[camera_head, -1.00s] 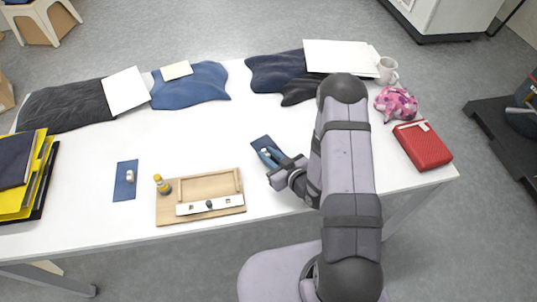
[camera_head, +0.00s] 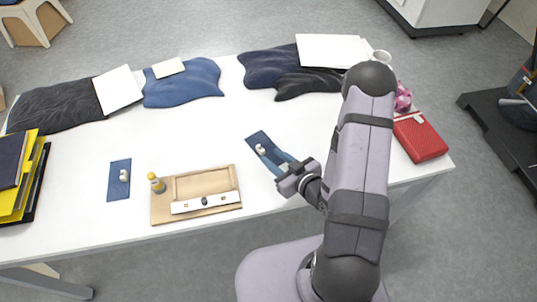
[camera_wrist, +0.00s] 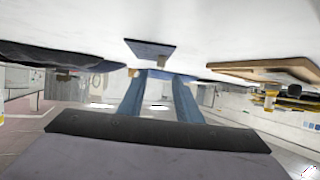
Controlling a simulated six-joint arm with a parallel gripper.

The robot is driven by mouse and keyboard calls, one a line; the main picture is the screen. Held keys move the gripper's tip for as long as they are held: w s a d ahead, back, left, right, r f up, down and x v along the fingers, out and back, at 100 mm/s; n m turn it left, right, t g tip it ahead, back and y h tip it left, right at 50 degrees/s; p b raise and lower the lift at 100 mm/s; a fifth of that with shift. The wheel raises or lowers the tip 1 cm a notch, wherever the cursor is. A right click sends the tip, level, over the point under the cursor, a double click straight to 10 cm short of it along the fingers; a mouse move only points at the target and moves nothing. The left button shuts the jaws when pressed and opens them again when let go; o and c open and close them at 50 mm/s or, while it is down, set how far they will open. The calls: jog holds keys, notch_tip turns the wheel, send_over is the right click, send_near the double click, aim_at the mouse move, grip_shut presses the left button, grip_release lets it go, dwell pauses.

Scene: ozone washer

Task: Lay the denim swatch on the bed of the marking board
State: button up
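A denim swatch (camera_head: 258,138) with a small pale knob on it lies flat on the table, right of the marking board. It also shows in the wrist view (camera_wrist: 150,45), where the picture is upside down. A second denim swatch (camera_head: 119,190) with a similar knob lies left of the board. The wooden marking board (camera_head: 207,185) has a recessed bed, bare, and a white strip along its front. My gripper (camera_head: 276,160) is low at the near right end of the right swatch. Its blue fingers (camera_wrist: 158,75) are apart, pointing toward the knob; I see nothing held.
Dark and blue garments (camera_head: 182,85) lie along the back. Yellow folders (camera_head: 25,180) are at the left, a red case (camera_head: 420,137) at the right. The table's middle is clear.

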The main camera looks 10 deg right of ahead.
jog(key=shift+s+d+r, duration=0.15)
jog(key=shift+s+r, duration=0.1)
jog(key=shift+s, duration=0.2)
jog(key=shift+w+d+f+g+h, duration=0.25)
jog(key=shift+f+g+h, duration=0.1)
jog(key=shift+g, duration=0.15)
jog(key=shift+w+d+f+n+g+h, duration=0.1)
jog(key=shift+d+f+n+g+h, duration=0.25)
jog(key=shift+d+g+h, duration=0.3)
jog(key=shift+s+d+r+g+h, duration=0.1)
jog(key=shift+s+d+g+h, duration=0.1)
jog(key=shift+d+g+h, duration=0.35)
jog(key=shift+s+d+g+h, duration=0.2)
jog(key=shift+d+g+h, duration=0.15)
jog(key=shift+d+g, duration=0.35)
jog(key=s+r+g, duration=0.1)
jog(key=s+d+r+m+g+h, duration=0.1)
jog(key=s+r+m, duration=0.1)
jog(key=shift+s+d+g+h, duration=0.2)
jog(key=shift+d+g+h, duration=0.05)
jog(key=shift+g+h, duration=0.15)
jog(key=s+a+r+m+g, duration=0.1)
jog(key=s+a+r+g, duration=0.1)
jog(key=s+r, duration=0.2)
jog(key=s+a+r+m+g, duration=0.2)
jog(key=s+a+r+g, duration=0.1)
jog(key=s, duration=0.5)
jog(key=shift+s+r, duration=0.15)
jog(key=shift+r, duration=0.3)
